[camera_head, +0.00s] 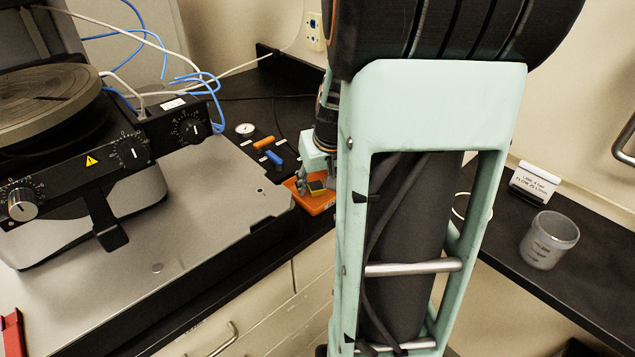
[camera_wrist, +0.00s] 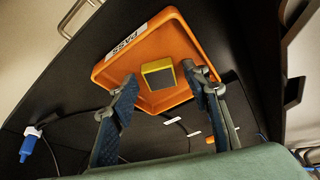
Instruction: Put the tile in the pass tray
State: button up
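The tile (camera_wrist: 158,74), a small yellow square block with a dark grey face, is in the orange pass tray (camera_wrist: 165,24), which bears a PASS label. It appears to rest on the tray floor. In the head view the tile (camera_head: 317,187) shows in the tray (camera_head: 314,204) at the bench's front edge, partly hidden by my arm. My gripper (camera_wrist: 160,76) is open, its blue-grey fingers reaching over the tray on either side of the tile, with gaps visible. In the head view my gripper (camera_head: 308,183) is low at the tray.
Orange (camera_head: 264,142) and blue (camera_head: 275,158) handled items and a round gauge (camera_head: 245,129) lie behind the tray. The profiler (camera_head: 110,150) on its grey plate stands left. A clear cup (camera_head: 548,240) and a sign card (camera_head: 535,182) stand on the right bench.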

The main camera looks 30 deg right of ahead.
jog(key=p+v, duration=0.7)
jog(key=v, duration=0.5)
jog(key=shift+r+p, duration=0.15)
jog(key=shift+p, duration=0.15)
